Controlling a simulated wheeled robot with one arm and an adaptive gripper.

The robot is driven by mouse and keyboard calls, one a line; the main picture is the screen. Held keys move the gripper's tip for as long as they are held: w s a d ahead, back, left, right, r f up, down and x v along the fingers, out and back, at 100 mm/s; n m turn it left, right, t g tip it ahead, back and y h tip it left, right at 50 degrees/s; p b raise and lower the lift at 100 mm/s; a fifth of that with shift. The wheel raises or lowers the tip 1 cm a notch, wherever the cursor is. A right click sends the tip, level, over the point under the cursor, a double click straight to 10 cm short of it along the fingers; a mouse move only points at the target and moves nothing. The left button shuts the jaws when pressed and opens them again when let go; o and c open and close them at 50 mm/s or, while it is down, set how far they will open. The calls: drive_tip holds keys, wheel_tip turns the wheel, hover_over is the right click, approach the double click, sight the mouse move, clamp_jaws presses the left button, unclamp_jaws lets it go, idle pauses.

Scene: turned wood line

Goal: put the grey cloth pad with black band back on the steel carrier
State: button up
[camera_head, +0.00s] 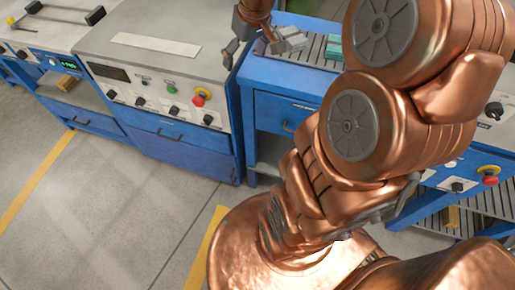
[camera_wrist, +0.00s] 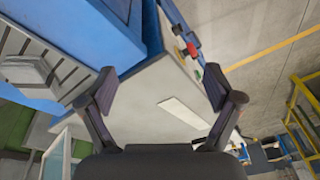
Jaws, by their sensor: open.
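A grey block-like pad (camera_head: 290,40) lies on the slatted top of the blue bench, just right of my gripper (camera_head: 246,48) in the head view. In the wrist view a grey pad (camera_wrist: 24,70) shows at the left edge, outside the jaws. Its black band is hard to make out in either view. My gripper (camera_wrist: 158,88) is open with nothing between its fingers, above the grey machine top beside the slatted bench. I cannot clearly identify the steel carrier; a pale flat plate (camera_head: 155,44) lies on the grey machine top and also shows in the wrist view (camera_wrist: 185,112).
A teal block (camera_head: 334,46) sits on the slatted bench (camera_head: 279,74), right of the pad. The grey machine (camera_head: 205,30) has knobs and a red stop button (camera_head: 200,97) on its front. A black-ended bar tool (camera_head: 62,17) lies at far left. The front floor is clear.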

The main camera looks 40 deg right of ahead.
drive_tip(key=s+a+f+g, duration=0.2)
drive_tip(key=s+a, duration=0.4)
drive_tip(key=s, duration=0.5)
drive_tip(key=s+a+f+g, duration=0.1)
drive_tip(key=s+a+g, duration=0.1)
drive_tip(key=s+a, duration=0.5)
drive_tip(key=s, duration=0.4)
drive_tip(key=shift+s+a+f+h, duration=0.3)
drive_tip(key=shift+s+f+h, duration=0.05)
drive_tip(key=shift+f+h, duration=0.05)
drive_tip(key=shift+r, duration=0.15)
drive_tip(key=shift+r+p, duration=0.85)
drive_tip(key=shift+p, duration=0.15)
drive_tip(key=shift+c, duration=0.4)
